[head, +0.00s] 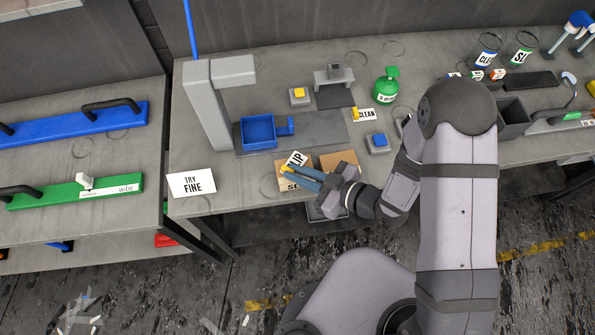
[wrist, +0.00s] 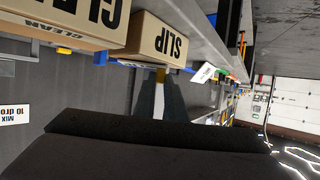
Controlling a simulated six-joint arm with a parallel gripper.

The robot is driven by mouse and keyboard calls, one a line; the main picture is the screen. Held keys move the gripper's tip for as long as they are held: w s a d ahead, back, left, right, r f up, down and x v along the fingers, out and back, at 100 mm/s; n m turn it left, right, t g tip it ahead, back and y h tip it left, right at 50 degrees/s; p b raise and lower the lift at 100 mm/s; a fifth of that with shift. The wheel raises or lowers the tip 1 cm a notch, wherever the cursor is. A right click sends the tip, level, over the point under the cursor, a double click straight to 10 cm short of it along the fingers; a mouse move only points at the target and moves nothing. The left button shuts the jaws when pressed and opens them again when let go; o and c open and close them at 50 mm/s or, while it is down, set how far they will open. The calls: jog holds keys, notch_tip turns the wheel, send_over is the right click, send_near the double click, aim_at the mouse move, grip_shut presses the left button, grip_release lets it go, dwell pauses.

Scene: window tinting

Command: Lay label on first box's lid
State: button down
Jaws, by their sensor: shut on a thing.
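My gripper (head: 287,170) is shut on the yellow tab of a white label (head: 297,158), whose visible letters end in "LIP". The label is over the left cardboard box (head: 283,184); whether it touches the lid cannot be told. My fingers cover much of that box. In the wrist view, the box marked "SLIP" (wrist: 157,40) is beside my fingers, and the yellow tab (wrist: 160,74) shows between their tips. The second cardboard box (head: 338,160) stands to the right; its front reads "CLEAN" in the wrist view (wrist: 72,14). A "CLEAN" label (head: 367,114) with a yellow tab lies farther back.
A "TRY FINE" card (head: 192,184) stands left of the boxes. A blue tray (head: 259,132), a grey post (head: 207,110), a blue button (head: 377,141) and a green bottle (head: 386,88) are behind them. The bench's front edge is close to the boxes.

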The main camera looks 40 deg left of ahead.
jog(key=shift+f, duration=0.2)
jog(key=c, duration=1.8)
grip_release()
jog(key=shift+r, duration=0.1)
jog(key=shift+r, duration=0.15)
jog(key=shift+v, duration=6)
